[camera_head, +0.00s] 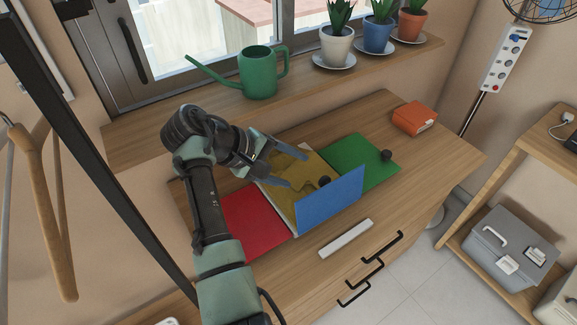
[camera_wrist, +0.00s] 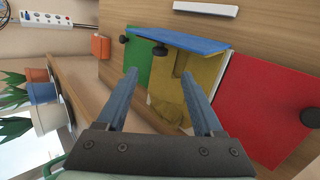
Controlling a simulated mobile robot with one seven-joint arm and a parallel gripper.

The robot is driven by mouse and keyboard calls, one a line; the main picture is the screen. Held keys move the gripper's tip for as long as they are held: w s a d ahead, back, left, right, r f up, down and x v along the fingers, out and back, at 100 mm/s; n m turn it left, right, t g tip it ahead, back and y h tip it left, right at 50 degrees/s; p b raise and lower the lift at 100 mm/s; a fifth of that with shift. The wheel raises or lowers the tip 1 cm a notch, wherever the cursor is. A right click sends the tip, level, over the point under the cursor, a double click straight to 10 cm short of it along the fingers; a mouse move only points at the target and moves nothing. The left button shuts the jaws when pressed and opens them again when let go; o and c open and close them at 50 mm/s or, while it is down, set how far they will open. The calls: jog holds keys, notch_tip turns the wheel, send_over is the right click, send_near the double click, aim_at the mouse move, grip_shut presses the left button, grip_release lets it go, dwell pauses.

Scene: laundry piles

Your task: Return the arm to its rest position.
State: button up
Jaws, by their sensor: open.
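My gripper (camera_head: 306,172) is open and empty, its two fingers spread above the yellow area (camera_head: 287,168) on the wooden dresser. In the wrist view my gripper (camera_wrist: 158,76) shows the fingers apart with nothing between them. The yellow area (camera_wrist: 172,100) looks like creased cloth in a recess. A blue panel (camera_head: 332,200) stands tilted up along its front edge, a black knob (camera_head: 325,180) beside it. My arm reaches in from the lower left and hides part of the red panel (camera_head: 258,218).
A green panel (camera_head: 352,160) with a black knob (camera_head: 387,155) lies right of the yellow. An orange box (camera_head: 414,118) sits farther right. A green watering can (camera_head: 262,75) and potted plants stand on the sill behind. A clothes rail post and wooden hanger (camera_head: 48,210) are at left.

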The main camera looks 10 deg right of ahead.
dwell(0.5)
jog(key=w+a+r+m+t+y+p, duration=0.1)
jog(key=w+a+r+t+y+p, duration=0.15)
jog(key=r+t, duration=0.85)
jog(key=w+a+r+m+t+y+p, duration=0.2)
jog(key=w+a+r+t, duration=0.15)
jog(key=r, duration=1.55)
jog(key=s+a+r+m+t+y+p, duration=0.1)
jog(key=s+r+t, duration=0.4)
jog(key=s+r, duration=0.6)
jog(key=s+a+r+t+y+p, duration=0.1)
jog(key=s+a+r+t+y, duration=0.2)
jog(key=s+r, duration=0.9)
notch_tip(320, 180, up, 3)
jog(key=t, duration=0.3)
jog(key=shift+s+a+r+m+p, duration=0.2)
jog(key=shift+s+a+m+p, duration=0.05)
jog(key=shift+a+m+p, duration=0.15)
jog(key=shift+w+y, duration=0.1)
jog(key=shift+y, duration=0.15)
